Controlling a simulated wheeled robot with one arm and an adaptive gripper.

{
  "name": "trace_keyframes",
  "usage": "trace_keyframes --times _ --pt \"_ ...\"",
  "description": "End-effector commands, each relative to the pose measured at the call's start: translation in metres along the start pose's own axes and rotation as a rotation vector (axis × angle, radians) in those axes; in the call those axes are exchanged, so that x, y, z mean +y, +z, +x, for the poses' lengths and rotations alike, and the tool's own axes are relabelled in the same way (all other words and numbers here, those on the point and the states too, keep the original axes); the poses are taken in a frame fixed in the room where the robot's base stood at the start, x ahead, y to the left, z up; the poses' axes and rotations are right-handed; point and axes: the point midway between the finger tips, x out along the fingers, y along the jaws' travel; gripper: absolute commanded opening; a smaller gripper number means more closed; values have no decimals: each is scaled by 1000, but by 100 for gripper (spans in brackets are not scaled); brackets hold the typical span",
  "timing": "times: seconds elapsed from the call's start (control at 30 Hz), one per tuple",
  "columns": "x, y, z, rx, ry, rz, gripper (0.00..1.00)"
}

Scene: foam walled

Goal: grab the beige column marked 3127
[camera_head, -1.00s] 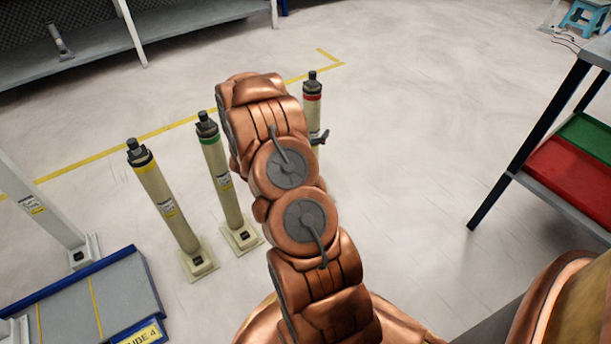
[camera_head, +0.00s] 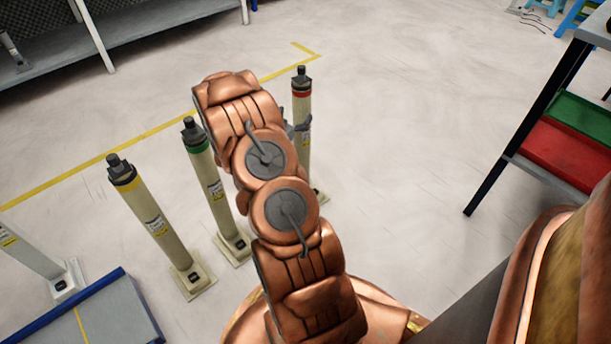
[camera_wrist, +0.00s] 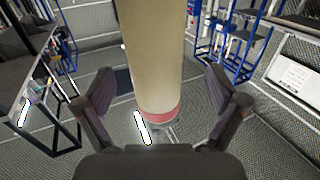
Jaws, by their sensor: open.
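One has a red band (camera_head: 302,95), one a green band (camera_head: 198,145) and one a yellow band (camera_head: 150,215). Their small labels are too small to read, so I cannot tell which is 3127. My gripper (camera_wrist: 158,88) is open in the wrist view, with a beige column (camera_wrist: 152,50) with a red band standing between its two fingers. Gaps show on both sides of it. In the head view my arm hides most of the gripper, which is at the red-banded column.
The green-banded column stands close left of my arm. A dark-legged rack with red (camera_head: 565,150) and green (camera_head: 585,118) trays stands at right. A grey platform with a blue edge (camera_head: 70,298) lies at lower left. A long shelf (camera_head: 160,35) runs along the back. Open floor lies right of the columns.

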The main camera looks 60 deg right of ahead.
Motion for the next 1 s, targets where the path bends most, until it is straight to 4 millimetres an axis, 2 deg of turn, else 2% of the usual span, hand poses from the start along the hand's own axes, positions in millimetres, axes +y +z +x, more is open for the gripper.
trace_keyframes --times 0.13,0.3,0.7,1.0 --pt "6 7 18 0 3 2 95" --pt "6 5 35 3 3 3 95" --pt "6 4 42 0 2 1 95" --pt "5 4 41 -1 2 1 64"
